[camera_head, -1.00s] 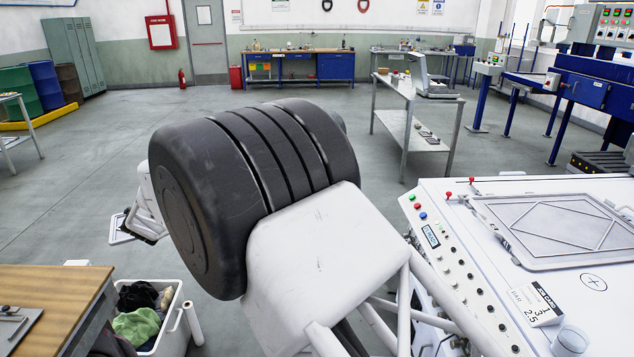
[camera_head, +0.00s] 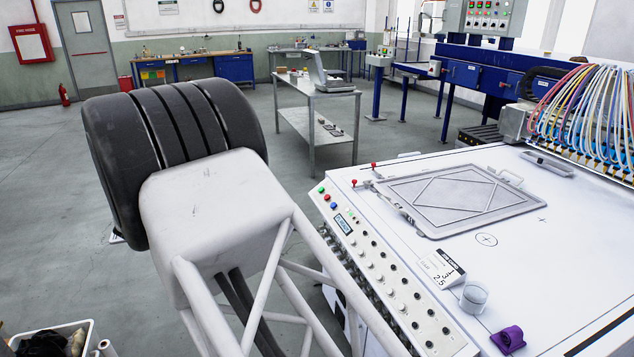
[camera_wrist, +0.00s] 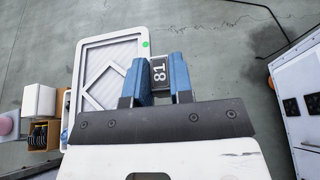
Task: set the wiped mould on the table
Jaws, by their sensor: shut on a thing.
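A light framed mould (camera_wrist: 84,73) with raised diagonal bars and a green dot shows just beyond and left of the fingers. The block seems to belong to the mould, but the join is hidden. Grey floor lies below it. In the head view my arm hides the gripper. Another framed plate (camera_head: 455,195) with a diamond pattern and a handle lies flat on the white machine table (camera_head: 560,235).
The table top carries a clear cup (camera_head: 473,298), a purple roll (camera_head: 508,339), a number card (camera_head: 441,268) and bundled coloured hoses (camera_head: 590,115). A rag bin (camera_head: 60,340) stands at lower left. A white cabinet (camera_wrist: 302,115) is at right in the wrist view. The table's front right is mostly clear.

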